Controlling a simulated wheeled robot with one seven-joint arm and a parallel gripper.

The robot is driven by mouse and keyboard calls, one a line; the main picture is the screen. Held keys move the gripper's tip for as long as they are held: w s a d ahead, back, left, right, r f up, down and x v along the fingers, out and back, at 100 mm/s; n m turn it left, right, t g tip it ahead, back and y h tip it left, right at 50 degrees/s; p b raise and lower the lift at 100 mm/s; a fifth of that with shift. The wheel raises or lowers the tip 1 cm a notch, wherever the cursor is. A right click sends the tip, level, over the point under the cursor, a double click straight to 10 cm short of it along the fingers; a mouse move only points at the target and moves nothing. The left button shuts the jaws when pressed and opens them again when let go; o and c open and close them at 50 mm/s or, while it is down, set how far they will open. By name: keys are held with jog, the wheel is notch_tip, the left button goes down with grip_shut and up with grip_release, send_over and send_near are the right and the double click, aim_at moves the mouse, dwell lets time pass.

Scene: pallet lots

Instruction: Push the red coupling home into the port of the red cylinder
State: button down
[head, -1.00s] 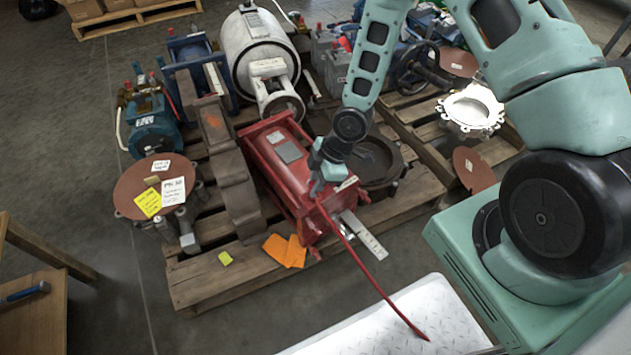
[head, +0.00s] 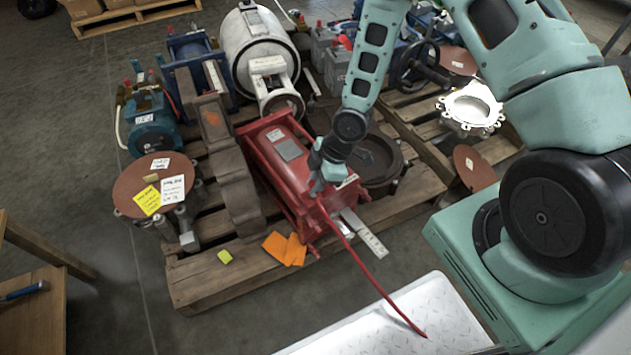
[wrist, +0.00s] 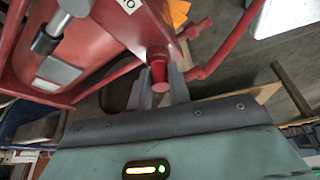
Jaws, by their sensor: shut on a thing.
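The red cylinder (head: 278,165) lies on the wooden pallet in the middle of the head view. It fills the upper left of the wrist view (wrist: 95,40). My gripper (head: 318,186) is at the cylinder's near right end. In the wrist view its two fingers (wrist: 160,85) are shut on the red coupling (wrist: 159,72), which sits between the fingertips close to the cylinder's end. The port and any contact with the coupling cannot be made out.
A dark round flange (head: 375,160) lies right of the cylinder. A rusty brown beam (head: 238,195) lies to its left. Bare floor shows in front of the pallet.

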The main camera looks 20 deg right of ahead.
jog(key=c, duration=1.2)
grip_release()
jog(key=shift+f, duration=0.1)
jog(key=p+v, duration=0.8)
jog(key=v, duration=0.9)
